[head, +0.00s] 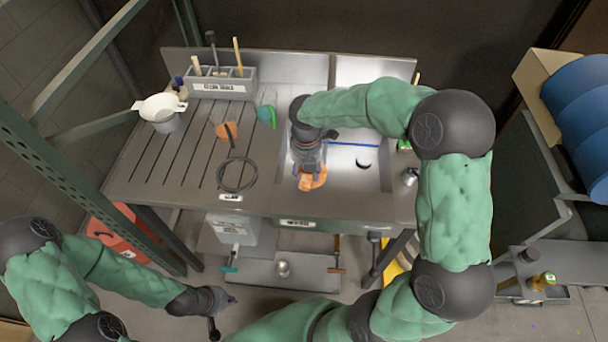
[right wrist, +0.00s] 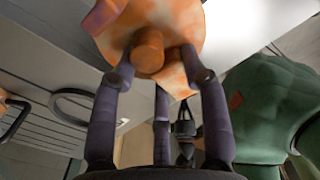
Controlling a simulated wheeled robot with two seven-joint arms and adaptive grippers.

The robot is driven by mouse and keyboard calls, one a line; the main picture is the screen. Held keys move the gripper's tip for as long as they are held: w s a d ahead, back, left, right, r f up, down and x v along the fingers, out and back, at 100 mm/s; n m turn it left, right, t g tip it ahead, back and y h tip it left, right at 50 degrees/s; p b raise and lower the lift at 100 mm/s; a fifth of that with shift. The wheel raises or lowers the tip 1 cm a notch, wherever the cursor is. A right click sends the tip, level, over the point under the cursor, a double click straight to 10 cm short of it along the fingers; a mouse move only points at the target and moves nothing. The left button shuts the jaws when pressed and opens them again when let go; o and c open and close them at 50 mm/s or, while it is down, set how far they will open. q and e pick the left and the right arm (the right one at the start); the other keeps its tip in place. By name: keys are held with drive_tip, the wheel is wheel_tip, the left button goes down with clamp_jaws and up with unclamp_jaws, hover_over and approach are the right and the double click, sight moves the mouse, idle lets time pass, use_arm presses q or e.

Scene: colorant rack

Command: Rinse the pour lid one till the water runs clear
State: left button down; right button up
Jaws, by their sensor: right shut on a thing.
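The pour lid (head: 313,180) is orange with paler patches and is in the sink area. My right gripper (head: 310,168) is over the sink (head: 372,178), shut on this lid. In the right wrist view the lid (right wrist: 190,35) shows its round knob between the fingers of the gripper (right wrist: 163,75). The lid's far side is out of that view. No running water is clearly visible. My left gripper (head: 222,302) is low at the front, away from the bench; its fingers are too small and dark to read.
On the ribbed drainboard (head: 180,160) lie an orange item (head: 224,131), a green item (head: 266,115) and a black hose loop (head: 237,175). A tool holder (head: 222,84) stands at the back. A blue drum (head: 583,105) is at right.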

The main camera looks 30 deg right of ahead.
drive_tip(key=shift+w+d+f+b, duration=0.3)
drive_tip(key=shift+w+d, duration=0.45)
drive_tip(key=shift+d, duration=0.2)
drive_tip(key=shift+w+d+f+b, duration=0.2)
drive_tip(key=shift+w+d+b, duration=0.05)
drive_tip(key=shift+w+d, duration=0.6)
drive_tip(key=shift+w+d+f+b, duration=0.3)
drive_tip(key=shift+w+d, duration=0.4)
drive_tip(key=shift+d, duration=0.3)
drive_tip(key=shift+w+d+f+p, duration=0.15)
drive_tip(key=shift+w+d+p, duration=0.25)
drive_tip(key=shift+w+d, duration=0.4)
drive_tip(key=shift+w+d+f+p, duration=0.15)
drive_tip(key=shift+w+d+p, duration=0.2)
drive_tip(key=shift+w+d, duration=0.35)
drive_tip(key=shift+s+d, duration=0.15)
drive_tip(key=shift+d, duration=0.05)
drive_tip(key=shift+s+d, duration=0.1)
drive_tip(key=shift+s+d, duration=0.25)
drive_tip(key=shift+s, duration=0.1)
drive_tip(key=shift+w+a+p, duration=0.1)
drive_tip(key=shift+p, duration=0.25)
drive_tip(key=shift+w+a, duration=0.25)
drive_tip(key=shift+w, duration=0.1)
drive_tip(key=shift+s+d+p, duration=0.1)
drive_tip(key=shift+s+p, duration=0.05)
drive_tip(key=shift+p, duration=0.2)
